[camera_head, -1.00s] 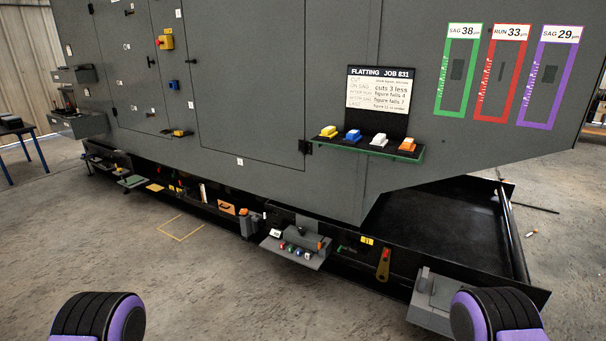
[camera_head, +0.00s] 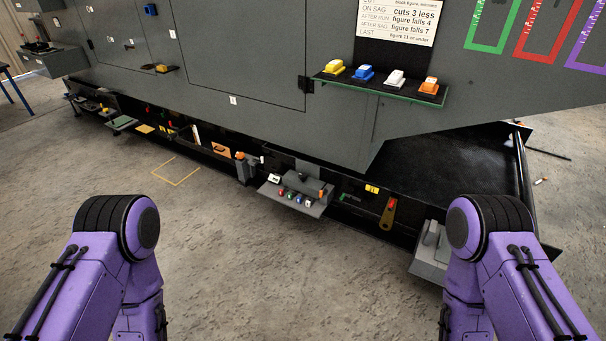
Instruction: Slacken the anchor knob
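I cannot make out for certain which part is the anchor knob. A small grey shelf (camera_head: 318,206) low on the enclosure carries several small coloured knobs (camera_head: 296,197) in a row and a dark block with an orange end. To its right a brass-coloured lever (camera_head: 387,214) with a red top hangs at the dark lower edge. Further right is a grey bracket (camera_head: 430,262) near the floor, partly behind my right arm. Both of my arms show as purple links at the bottom left and bottom right. Neither gripper is in view.
A large grey enclosure wall fills the upper view. A green-edged shelf (camera_head: 380,88) on it holds yellow, blue, white and orange blocks below a printed board (camera_head: 397,20). A dark open tray (camera_head: 460,165) lies at right. The concrete floor in front is clear, with a yellow outline (camera_head: 178,171).

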